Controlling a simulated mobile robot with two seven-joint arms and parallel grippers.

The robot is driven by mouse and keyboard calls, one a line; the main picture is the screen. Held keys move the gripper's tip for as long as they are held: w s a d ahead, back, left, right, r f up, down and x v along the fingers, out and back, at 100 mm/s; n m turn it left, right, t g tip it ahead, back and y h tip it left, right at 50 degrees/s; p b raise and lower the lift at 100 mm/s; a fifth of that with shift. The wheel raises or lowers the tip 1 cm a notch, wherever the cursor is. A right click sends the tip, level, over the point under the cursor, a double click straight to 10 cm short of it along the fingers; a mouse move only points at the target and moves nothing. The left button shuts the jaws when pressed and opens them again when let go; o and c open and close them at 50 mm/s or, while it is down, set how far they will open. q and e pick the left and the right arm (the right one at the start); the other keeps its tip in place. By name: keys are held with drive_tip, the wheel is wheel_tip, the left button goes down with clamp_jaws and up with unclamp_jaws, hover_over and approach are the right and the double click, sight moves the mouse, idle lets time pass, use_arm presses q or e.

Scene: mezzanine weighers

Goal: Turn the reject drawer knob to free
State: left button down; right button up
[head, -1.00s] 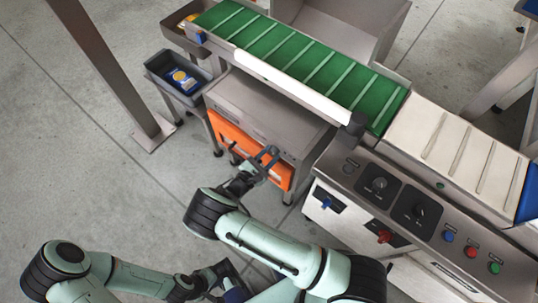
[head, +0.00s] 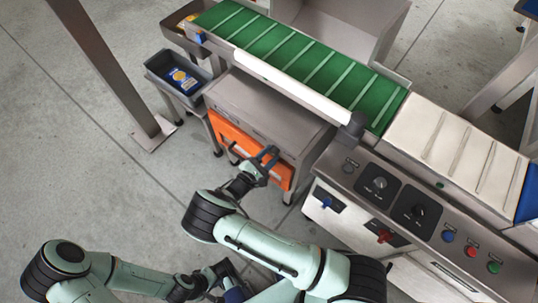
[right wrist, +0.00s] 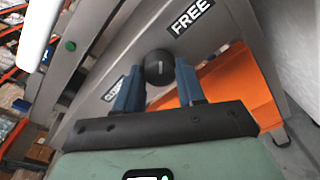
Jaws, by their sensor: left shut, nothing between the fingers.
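The reject drawer knob (right wrist: 159,67) is round and black with a small pale mark, on a grey panel in the right wrist view. A FREE label (right wrist: 191,16) is at its upper right; another label (right wrist: 114,90) at its left is partly hidden by a finger. My right gripper (right wrist: 158,84) has its blue fingers apart, one on either side of the knob; contact cannot be told. In the head view my right gripper (head: 266,157) is at the cabinet front, where the knob cannot be made out. My left gripper (head: 228,283) is shut and empty at the bottom.
The orange drawer front (head: 236,140) is in the grey cabinet (head: 270,108) under the green conveyor (head: 300,60). A control panel (head: 400,200) with dials and buttons is on the right. A dark bin (head: 158,72) holds a blue packet. Floor at left is clear, apart from a post (head: 105,65).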

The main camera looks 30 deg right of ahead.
drive_tip(key=o, duration=0.4)
drive_tip(key=shift+a, duration=0.1)
drive_tip(key=v, duration=1.3)
drive_tip(key=shift+s+a, duration=0.1)
drive_tip(key=shift+a, duration=0.05)
